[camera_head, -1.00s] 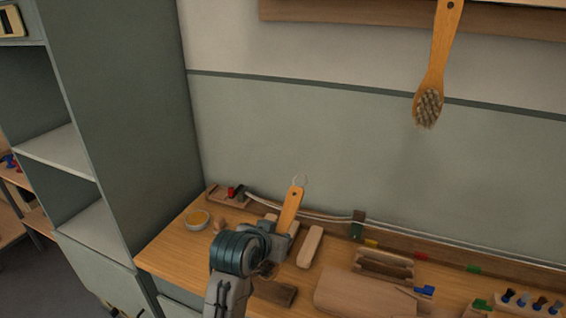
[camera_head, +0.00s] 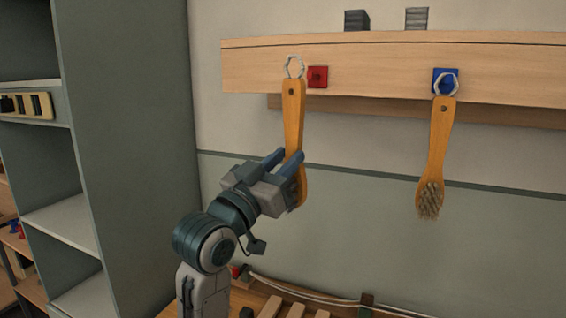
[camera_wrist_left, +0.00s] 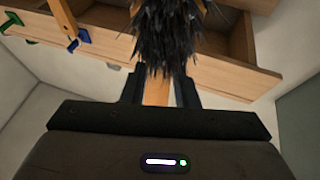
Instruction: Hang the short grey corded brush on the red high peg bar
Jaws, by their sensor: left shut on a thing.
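My left gripper (camera_head: 301,157) is shut on the corded brush (camera_head: 292,115), around its orange wooden part. The brush is near upright, with its pale cord loop (camera_head: 294,67) at the top. In the left wrist view its dark grey bristles (camera_wrist_left: 170,38) show beyond the fingers. The red peg (camera_head: 317,76) is on the wooden high bar (camera_head: 380,72), just right of the loop. In the picture the loop is beside the peg, not around it; the depth gap is unclear. My right gripper is not in view.
A second brush (camera_head: 437,150) with pale bristles hangs by its loop from a blue peg (camera_head: 438,76) to the right. Dark and grey blocks sit on top of the bar. A grey-green cabinet (camera_head: 130,150) stands at the left. The workbench is below.

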